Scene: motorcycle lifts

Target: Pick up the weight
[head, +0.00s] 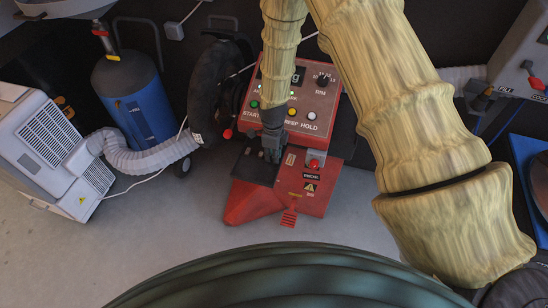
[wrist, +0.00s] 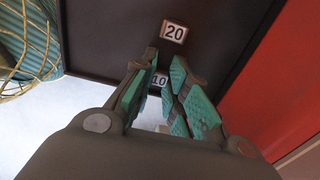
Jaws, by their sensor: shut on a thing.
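A small weight marked 10 (wrist: 159,80) sits between the fingertips of my gripper (wrist: 162,66) in the wrist view. The teal-padded fingers are close together on it, and they hide most of its body. Another small block marked 20 (wrist: 174,32) is on the dark plate just beyond the fingertips. In the head view my gripper (head: 271,155) points down at the dark plate (head: 248,172) on the red machine's base. The weights cannot be made out there. I cannot tell whether the held weight touches the plate.
The red machine (head: 318,110) with buttons and a knob rises right behind my gripper. A black tyre (head: 213,85), a blue cylinder (head: 135,98) and a white unit with a hose (head: 48,145) stand to the left. The grey floor (head: 165,225) at front left is clear.

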